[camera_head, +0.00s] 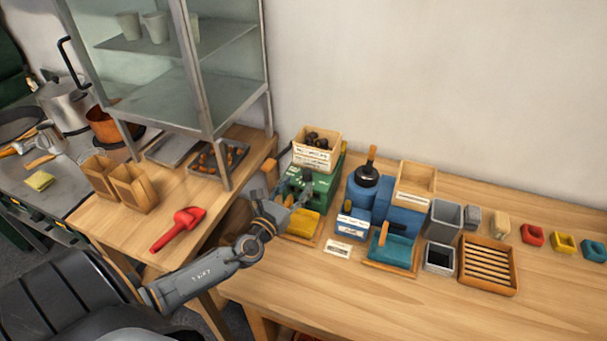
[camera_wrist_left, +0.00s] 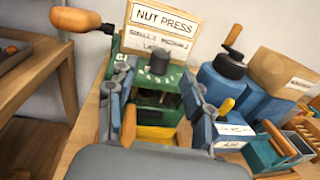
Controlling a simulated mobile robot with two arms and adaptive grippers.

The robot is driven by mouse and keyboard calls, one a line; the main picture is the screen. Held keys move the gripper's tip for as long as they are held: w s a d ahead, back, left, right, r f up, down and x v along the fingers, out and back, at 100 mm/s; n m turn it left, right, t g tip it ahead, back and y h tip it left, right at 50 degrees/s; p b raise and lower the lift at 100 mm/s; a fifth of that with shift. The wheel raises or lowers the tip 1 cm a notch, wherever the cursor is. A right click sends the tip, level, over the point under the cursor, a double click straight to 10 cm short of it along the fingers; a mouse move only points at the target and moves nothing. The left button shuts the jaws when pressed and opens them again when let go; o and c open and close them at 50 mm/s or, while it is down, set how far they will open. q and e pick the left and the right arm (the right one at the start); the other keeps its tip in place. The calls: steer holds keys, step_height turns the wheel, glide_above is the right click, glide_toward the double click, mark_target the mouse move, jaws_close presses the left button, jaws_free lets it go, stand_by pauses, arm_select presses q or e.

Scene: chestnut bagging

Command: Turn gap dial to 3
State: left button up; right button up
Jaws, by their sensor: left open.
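The green nut press (camera_head: 322,187) stands at the left end of the long wooden table, with a wooden hopper of dark nuts on top. In the left wrist view, the press (camera_wrist_left: 122,62) has a "NUT PRESS" sign, and a dark grey knob (camera_wrist_left: 158,58) that looks like the gap dial sits below the sign. Its number setting is too small to read. My left gripper (camera_wrist_left: 160,92) is open, its fingers spread to either side of the press front; I cannot tell whether they touch it. In the head view my left gripper (camera_head: 288,197) partly covers the press front. My right gripper is not in view.
A wooden-handled crank (camera_wrist_left: 78,20) sticks out left of the press. A blue machine (camera_head: 372,200) stands right of it. A yellow tray (camera_head: 302,224) lies at the press's foot. A glass cabinet (camera_head: 180,60) and red scoop (camera_head: 180,228) are left. The front tabletop is clear.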

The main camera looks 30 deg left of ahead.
mark_target(305, 175)
arm_select(q)
steer(key=w, duration=0.3)
steer(key=shift+w+a, duration=0.15)
steer(key=shift+w, duration=0.6)
steer(key=shift+a, duration=0.1)
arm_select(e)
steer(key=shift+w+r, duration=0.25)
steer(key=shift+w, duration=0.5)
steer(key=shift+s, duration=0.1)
arm_select(q)
steer(key=shift+c, duration=1.1)
jaws_close()
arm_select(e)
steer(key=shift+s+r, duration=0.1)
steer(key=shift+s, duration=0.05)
